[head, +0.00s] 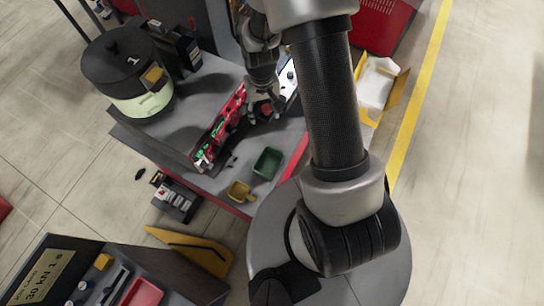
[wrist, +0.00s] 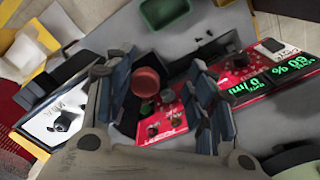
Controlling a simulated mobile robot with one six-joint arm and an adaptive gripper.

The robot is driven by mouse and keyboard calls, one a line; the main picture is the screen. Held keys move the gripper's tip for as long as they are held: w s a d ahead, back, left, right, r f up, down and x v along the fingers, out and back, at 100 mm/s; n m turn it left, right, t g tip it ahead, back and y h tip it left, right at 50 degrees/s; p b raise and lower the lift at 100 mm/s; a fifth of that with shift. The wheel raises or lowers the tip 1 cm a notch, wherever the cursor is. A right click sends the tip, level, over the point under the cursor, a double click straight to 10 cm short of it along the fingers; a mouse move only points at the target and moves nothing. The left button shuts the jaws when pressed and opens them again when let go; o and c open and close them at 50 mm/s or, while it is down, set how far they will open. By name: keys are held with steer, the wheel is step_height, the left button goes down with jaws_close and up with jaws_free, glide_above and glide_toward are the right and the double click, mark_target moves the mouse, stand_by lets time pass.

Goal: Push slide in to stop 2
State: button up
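No part that I can clearly identify as the slide, or a mark for stop 2, shows in either view. My gripper (head: 265,108) is over the grey bench, above the red control panel (head: 222,125). In the wrist view my gripper (wrist: 162,98) has its two fingers apart. A round red button (wrist: 146,81) appears between them, with nothing visibly gripped. The red panel (wrist: 240,82) with green lit displays lies to the right, partly hidden by a finger. I cannot tell whether a finger touches the panel or the button.
A round bowl feeder (head: 125,68) marked 1 stands at the bench's left, with a black unit (head: 178,46) behind it. A green bin (head: 267,163) and a yellow bin (head: 240,191) sit at the front. A white-faced panel (wrist: 62,118) is at the left in the wrist view.

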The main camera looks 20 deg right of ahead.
steer(key=s+a+p, duration=0.1)
steer(key=s+a, duration=0.2)
steer(key=a, duration=0.2)
step_height(320, 180, up, 17)
steer(key=s+f+n+t+b, duration=0.1)
steer(key=s+f+b, duration=0.3)
steer(key=s+b, duration=0.4)
steer(key=s+a+f+t+b, duration=0.1)
steer(key=s+f+t+b, duration=0.2)
steer(key=b, duration=1.3)
steer(key=s+f, duration=0.2)
steer(key=s, duration=0.3)
steer(key=shift+s+a+n, duration=0.25)
steer(key=shift+n, duration=0.15)
